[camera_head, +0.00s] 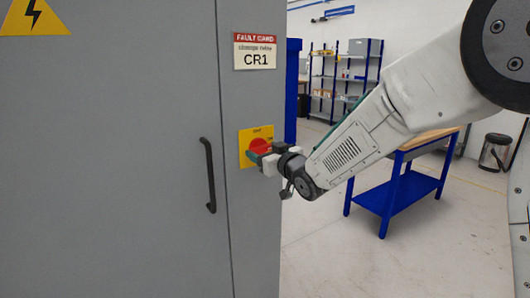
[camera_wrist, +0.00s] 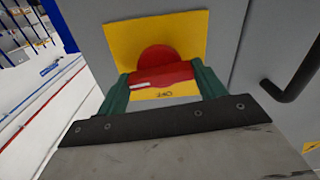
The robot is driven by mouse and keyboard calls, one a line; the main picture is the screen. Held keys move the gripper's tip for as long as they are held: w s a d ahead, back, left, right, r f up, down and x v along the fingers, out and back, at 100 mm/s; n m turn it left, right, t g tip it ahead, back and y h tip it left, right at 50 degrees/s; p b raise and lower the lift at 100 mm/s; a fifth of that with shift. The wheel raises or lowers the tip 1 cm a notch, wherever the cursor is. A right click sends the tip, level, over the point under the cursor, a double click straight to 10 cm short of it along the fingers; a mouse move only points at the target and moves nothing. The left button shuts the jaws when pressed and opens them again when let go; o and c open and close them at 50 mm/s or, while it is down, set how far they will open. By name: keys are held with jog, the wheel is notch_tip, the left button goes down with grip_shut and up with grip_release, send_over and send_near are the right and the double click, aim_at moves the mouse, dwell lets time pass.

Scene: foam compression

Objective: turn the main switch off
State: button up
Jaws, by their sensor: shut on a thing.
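The main switch is a red rotary knob (camera_head: 259,146) on a yellow plate (camera_head: 246,158), on the narrow right-hand panel of a grey cabinet. In the wrist view the red knob (camera_wrist: 158,62) has a round base and a red handle bar with a white mark, in front of the yellow plate (camera_wrist: 195,32). My gripper (camera_head: 256,157) reaches the knob from the right. In the wrist view the green fingers of my gripper (camera_wrist: 163,82) are shut on the handle bar, one at each end. The plate's lettering is partly hidden.
The grey cabinet (camera_head: 110,120) fills the left, with a black door handle (camera_head: 209,175) left of the switch. A fault card (camera_head: 255,50) hangs above it. A blue workbench (camera_head: 400,185) and shelves (camera_head: 345,75) stand behind my arm. The floor right of the cabinet is open.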

jog(key=n, duration=0.8)
jog(key=shift+n, duration=0.4)
jog(key=n, duration=0.4)
jog(key=shift+n, duration=1.9)
jog(key=shift+f, duration=0.1)
jog(key=o, duration=1)
jog(key=shift+s, duration=0.1)
jog(key=v, duration=0.7)
jog(key=shift+s+d, duration=0.25)
jog(key=shift+s, duration=0.05)
